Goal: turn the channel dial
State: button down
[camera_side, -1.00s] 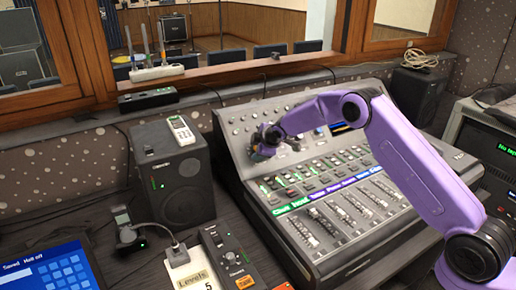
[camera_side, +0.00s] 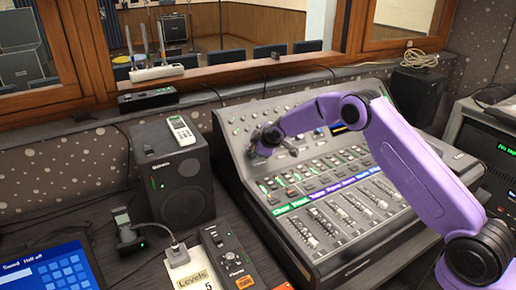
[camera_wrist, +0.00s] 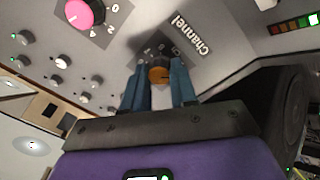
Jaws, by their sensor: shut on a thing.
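The channel dial (camera_wrist: 159,75) is a small orange knob on the grey panel, next to the printed word "Channel" (camera_wrist: 191,34) in the wrist view. My gripper (camera_wrist: 160,85) is shut on this dial, with one blue-grey finger on each side of it. In the side view my gripper (camera_side: 266,147) is at the upper left part of the mixing console (camera_side: 236,140). There the dial is hidden or too small to make out.
A pink knob (camera_wrist: 85,12) and several small white knobs sit beside the dial in the wrist view. In the side view, rows of faders (camera_side: 340,215) lie below my gripper. A black speaker (camera_side: 172,170) stands left of the console.

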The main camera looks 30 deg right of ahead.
jog(key=m, duration=0.5)
jog(key=shift+a, duration=0.1)
jog(key=shift+m, duration=0.4)
jog(key=c, duration=0.9)
grip_release()
jog(key=v, duration=1.7)
jog(key=shift+a+r, duration=0.1)
jog(key=shift+r, duration=0.2)
